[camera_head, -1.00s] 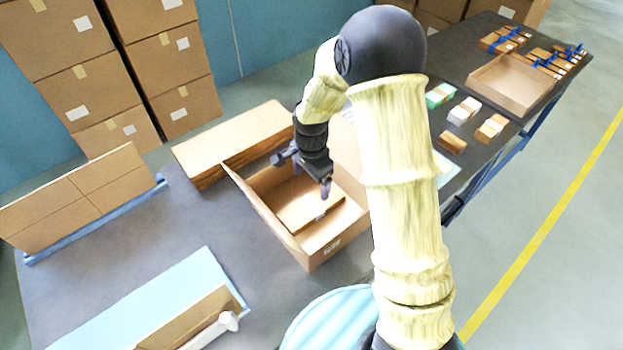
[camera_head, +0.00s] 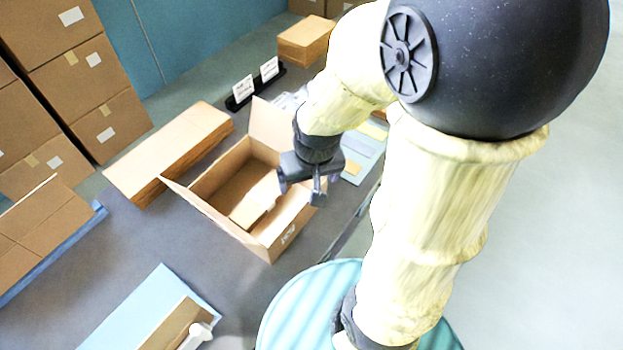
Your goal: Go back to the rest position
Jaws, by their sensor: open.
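My gripper (camera_head: 303,199) is open and raised at the right side of the open cardboard box (camera_head: 225,232), between my view and the box's right wall. I see nothing between its fingers. My arm bends high on the right and hides part of the table behind it. The box stands on the dark table with flaps up at the back and left. Inside it lies a light brown flat piece (camera_head: 256,200); my gripper is apart from it.
A stack of flat cardboard (camera_head: 170,150) lies left of the box. Two small white signs (camera_head: 256,80) stand behind it. A blue mat (camera_head: 140,305) with a cardboard piece and white roll is at front left. Stacked cartons (camera_head: 85,80) stand at back left. Open floor lies right.

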